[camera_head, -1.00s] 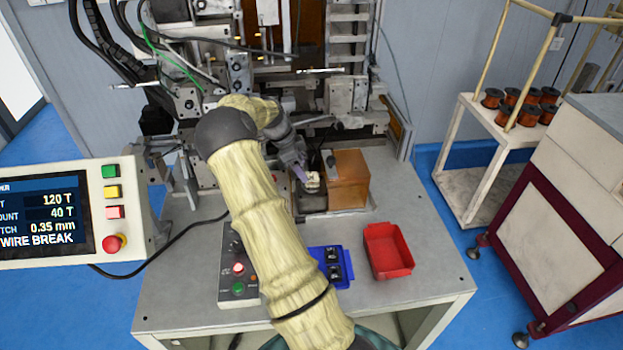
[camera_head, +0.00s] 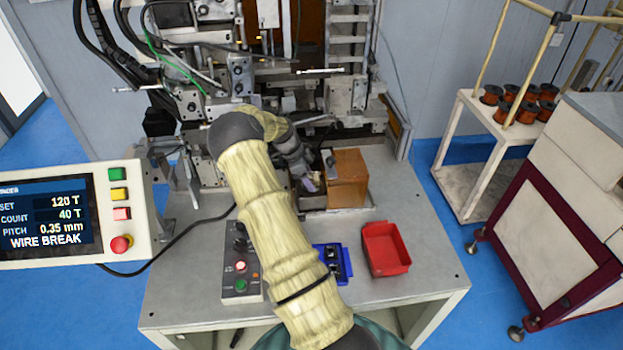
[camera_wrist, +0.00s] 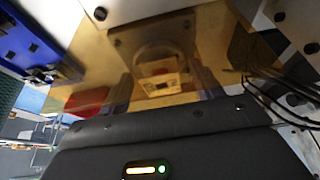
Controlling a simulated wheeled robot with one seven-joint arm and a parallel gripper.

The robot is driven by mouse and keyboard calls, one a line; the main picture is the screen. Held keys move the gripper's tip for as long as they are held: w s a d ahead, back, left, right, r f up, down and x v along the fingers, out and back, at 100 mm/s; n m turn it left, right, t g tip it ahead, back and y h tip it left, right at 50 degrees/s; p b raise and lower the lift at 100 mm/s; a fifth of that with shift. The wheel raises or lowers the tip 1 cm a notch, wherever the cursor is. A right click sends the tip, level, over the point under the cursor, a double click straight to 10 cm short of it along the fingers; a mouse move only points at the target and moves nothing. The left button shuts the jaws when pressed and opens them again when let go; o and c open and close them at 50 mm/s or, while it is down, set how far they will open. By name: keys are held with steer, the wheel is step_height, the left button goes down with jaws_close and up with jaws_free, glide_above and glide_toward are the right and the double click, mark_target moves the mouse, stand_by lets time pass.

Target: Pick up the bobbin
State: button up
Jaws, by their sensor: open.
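My gripper (camera_head: 312,183) is at the front of the winding machine (camera_head: 240,80), just left of an amber box (camera_head: 347,180). In the wrist view its two fingers (camera_wrist: 164,88) are apart and point into an amber see-through area. A small pale, squarish part shows between them, blurred by the amber; I cannot tell for certain that it is the bobbin or whether the fingers touch it. In the head view my arm and gripper hide most of that spot. A blue holder (camera_head: 346,264) with small black parts lies on the table, partly behind my arm.
A red bin (camera_head: 386,248) stands on the table right of the blue holder. A button box (camera_head: 240,270) is left of my arm. A control panel (camera_head: 70,215) reads WIRE BREAK. Copper spools (camera_head: 527,105) stand on a cart at right. The table's right front is clear.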

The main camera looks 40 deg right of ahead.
steer(key=c, duration=1)
steer(key=shift+c, duration=0.2)
steer(key=shift+d, duration=0.1)
steer(key=shift+r, duration=0.1)
steer(key=shift+r+b, duration=0.25)
steer(key=shift+b, duration=0.05)
step_height(320, 180, up, 17)
steer(key=b, duration=0.5)
steer(key=shift+r+b, duration=0.15)
steer(key=shift+b, duration=0.15)
steer(key=shift+w, duration=0.1)
